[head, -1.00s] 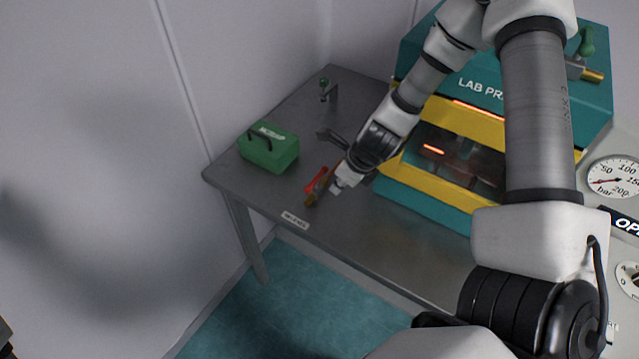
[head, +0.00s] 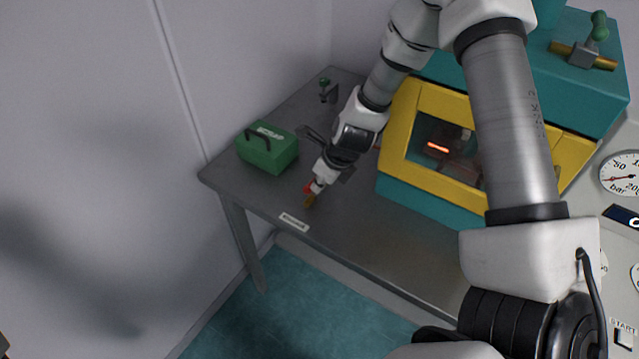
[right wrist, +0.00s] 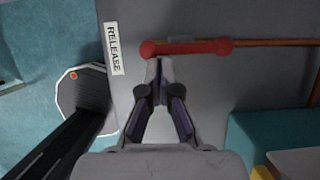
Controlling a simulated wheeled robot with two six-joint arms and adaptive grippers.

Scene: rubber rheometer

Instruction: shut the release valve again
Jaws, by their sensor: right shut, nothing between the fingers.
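The release valve's red lever (right wrist: 190,47) lies in line with a brass pipe (right wrist: 275,43) in the right wrist view. My left gripper is not in view.
A green box (head: 268,150) stands on the grey table (head: 345,225) at left. The teal and yellow lab press (head: 430,205) stands to the right. A green-handled valve (head: 597,27) is on the press top.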

